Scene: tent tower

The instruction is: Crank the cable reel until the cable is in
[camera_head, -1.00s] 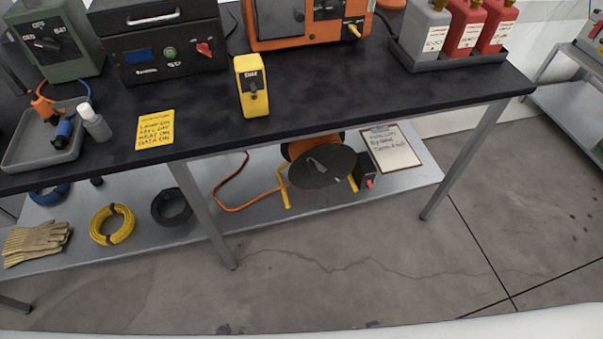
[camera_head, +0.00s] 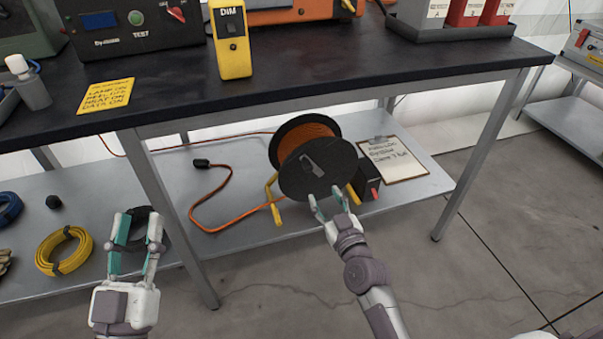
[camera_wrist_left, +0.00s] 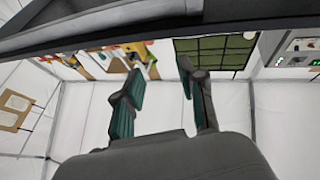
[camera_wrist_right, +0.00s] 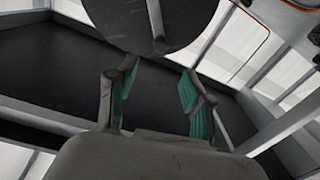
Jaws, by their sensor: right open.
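The cable reel (camera_head: 318,168) stands on the lower shelf, with a black round side plate, orange cable wound inside and a yellow stand. A grey crank handle (camera_head: 313,164) is on the plate's face. An orange cable (camera_head: 222,228) runs loose over the shelf to a black plug (camera_head: 201,163). My right gripper (camera_head: 329,203) is open and empty just in front of the plate's lower edge. In the right wrist view the plate (camera_wrist_right: 150,18) is ahead of the open fingers. My left gripper (camera_head: 136,230) is open and empty, in front of the shelf at left.
The dark tabletop (camera_head: 300,92) overhangs the shelf (camera_head: 240,180). A table leg (camera_head: 170,215) stands between my two arms. A black box with a red switch (camera_head: 369,182) and a clipboard (camera_head: 393,160) are right of the reel. A yellow coil (camera_head: 64,251) lies at left.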

